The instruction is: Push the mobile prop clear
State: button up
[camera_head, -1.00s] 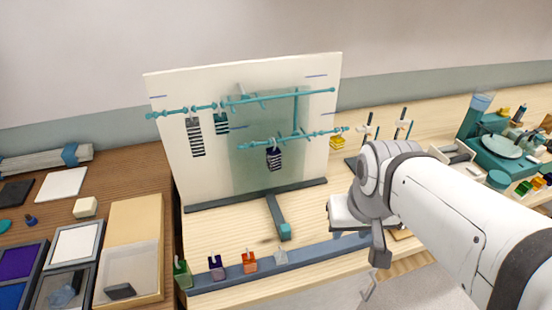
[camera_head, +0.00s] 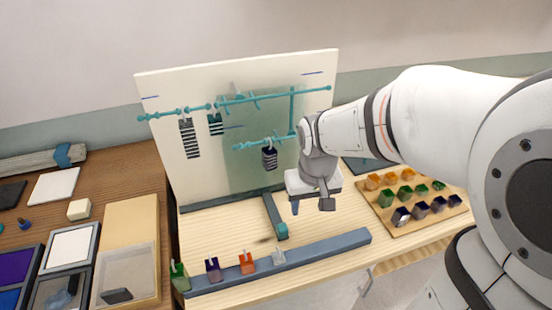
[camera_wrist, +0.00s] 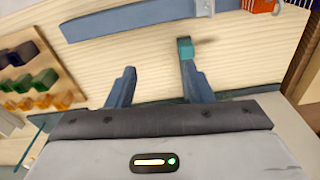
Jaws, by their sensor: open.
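The teal mobile (camera_head: 262,97) hangs in front of a white board, with an upper rod and a lower rod. Striped dark tags (camera_head: 190,138) hang from it at the left, and another (camera_head: 270,158) from the lower rod. The lower rod's right end is hidden behind my arm. A grey-blue prop bar (camera_head: 272,212) with a teal end block lies on the table, running forward from the board's foot. The teal block also shows in the wrist view (camera_wrist: 185,48). My gripper (camera_head: 311,204) is open and empty, right of the bar; the wrist view shows its spread fingers (camera_wrist: 160,85), the right one close to the bar.
A long blue-grey rail (camera_head: 320,253) lies in front, with several coloured clips at its left. A wooden tray (camera_head: 385,218) of coloured blocks is at the right. The white board (camera_head: 165,95) stands close behind. Bare table lies between bar and rail.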

jog(key=n+g, duration=0.1)
send_over(283, 227)
notch_tip(283, 227, down, 6)
jog(key=shift+r, duration=0.25)
jog(key=shift+f, duration=0.3)
notch_tip(283, 227, down, 8)
jog(key=shift+r+p, duration=0.25)
jog(key=shift+p, duration=0.15)
jog(key=shift+c, duration=0.2)
grip_shut()
